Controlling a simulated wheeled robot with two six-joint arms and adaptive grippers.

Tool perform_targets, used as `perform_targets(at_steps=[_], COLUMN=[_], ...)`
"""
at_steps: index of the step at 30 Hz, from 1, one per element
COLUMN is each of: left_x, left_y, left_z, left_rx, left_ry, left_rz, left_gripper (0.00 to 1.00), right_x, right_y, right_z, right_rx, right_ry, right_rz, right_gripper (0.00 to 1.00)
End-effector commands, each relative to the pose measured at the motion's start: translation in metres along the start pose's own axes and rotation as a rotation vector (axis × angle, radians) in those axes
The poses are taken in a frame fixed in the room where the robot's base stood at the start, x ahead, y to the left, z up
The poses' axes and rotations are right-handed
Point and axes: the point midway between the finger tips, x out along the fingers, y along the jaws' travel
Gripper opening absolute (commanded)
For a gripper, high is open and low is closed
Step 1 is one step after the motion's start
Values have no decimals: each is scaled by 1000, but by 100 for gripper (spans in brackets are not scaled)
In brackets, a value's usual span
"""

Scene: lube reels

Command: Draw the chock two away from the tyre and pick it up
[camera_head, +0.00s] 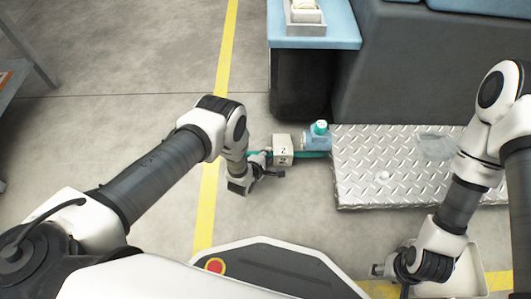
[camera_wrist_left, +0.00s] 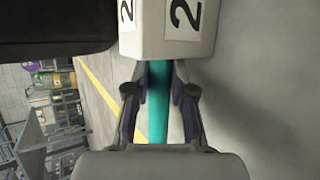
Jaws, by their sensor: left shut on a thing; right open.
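The chock two (camera_head: 283,143) is a pale block marked "2" with a teal bar, on the floor side of the dark tyre (camera_head: 300,88) in the head view. In the left wrist view the chock (camera_wrist_left: 188,28) fills the top, its teal bar (camera_wrist_left: 158,110) running down between the fingers. My left gripper (camera_head: 264,160) is shut on this bar; it also shows in the wrist view (camera_wrist_left: 158,75). A dark surface, likely the tyre (camera_wrist_left: 50,22), lies close beside the chock; I cannot tell whether they touch. My right gripper (camera_head: 380,270) is open and apart from the chock.
A white tray (camera_head: 468,270) is by my right gripper. Floor left of the chock is clear, with a yellow line (camera_head: 222,80).

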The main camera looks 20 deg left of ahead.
Motion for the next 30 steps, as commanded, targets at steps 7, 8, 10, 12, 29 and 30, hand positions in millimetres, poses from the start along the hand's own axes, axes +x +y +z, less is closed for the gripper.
perform_targets(at_steps=[7, 8, 10, 12, 29, 30], left_x=[-1, -1, -1, -1, -14, -21], left_y=[-2, -2, -2, -2, -1, -2], left_z=[2, 2, 2, 2, 2, 2], left_rx=[1, 1, 1, 1, 1, 1], left_ry=[-1, -1, -1, -1, -1, 0], left_rz=[-2, -2, -2, -2, -2, -4], left_gripper=[0, 0, 0, 0, 53, 53], right_x=[-1, -1, -1, -1, -1, -1], right_y=[0, 0, 0, 0, 0, 0], right_z=[0, 0, 0, 0, 0, 0], right_rx=[0, 0, 0, 0, 0, 0], right_ry=[0, 0, 0, 0, 0, 0], right_rz=[0, 0, 0, 0, 0, 0], right_gripper=[52, 52, 52, 52, 52, 52])
